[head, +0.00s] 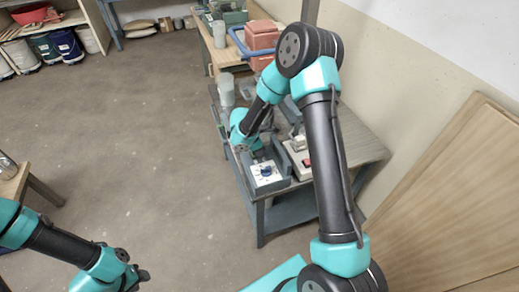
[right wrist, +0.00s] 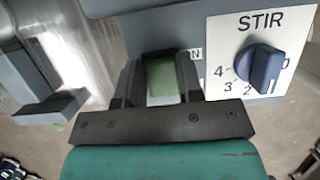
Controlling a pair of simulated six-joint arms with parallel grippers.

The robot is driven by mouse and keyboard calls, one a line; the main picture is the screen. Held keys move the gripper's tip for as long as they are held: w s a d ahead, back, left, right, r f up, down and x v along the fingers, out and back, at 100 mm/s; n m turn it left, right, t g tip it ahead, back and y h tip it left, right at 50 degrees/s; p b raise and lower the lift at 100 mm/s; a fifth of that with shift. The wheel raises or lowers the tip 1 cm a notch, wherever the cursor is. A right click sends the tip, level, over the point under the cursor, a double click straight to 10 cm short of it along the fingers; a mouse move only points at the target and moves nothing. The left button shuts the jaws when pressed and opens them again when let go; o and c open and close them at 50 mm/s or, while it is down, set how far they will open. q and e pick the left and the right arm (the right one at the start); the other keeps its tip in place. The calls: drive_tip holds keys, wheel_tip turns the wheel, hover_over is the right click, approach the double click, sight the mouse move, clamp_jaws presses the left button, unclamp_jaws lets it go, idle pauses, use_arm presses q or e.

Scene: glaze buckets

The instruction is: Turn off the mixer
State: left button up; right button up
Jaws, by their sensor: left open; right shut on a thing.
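The mixer (head: 268,155) stands on the grey bench, with a white panel (head: 265,173) facing out. In the right wrist view the panel is marked STIR and carries a blue-grey dial (right wrist: 262,66) with numbers around it; its exact setting is unclear. Left of the panel is a green switch (right wrist: 162,78) beside a partly hidden label ending in N. My right gripper (right wrist: 158,85) is shut on the green switch, one dark finger on each side. In the head view the arm partly hides my right gripper (head: 246,143). My left gripper (head: 138,277) is open, low at left, away from the bench.
A pale device with a red switch (head: 307,162) sits right of the mixer. A cup (head: 226,90) stands behind my right gripper. Red containers (head: 262,36) are on the far table. A wooden board (head: 470,190) leans at right.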

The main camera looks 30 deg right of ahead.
drive_tip(key=o, duration=0.9)
drive_tip(key=shift+o, duration=0.2)
drive_tip(key=shift+r, duration=0.1)
drive_tip(key=v, duration=1.7)
drive_tip(key=shift+r, duration=0.1)
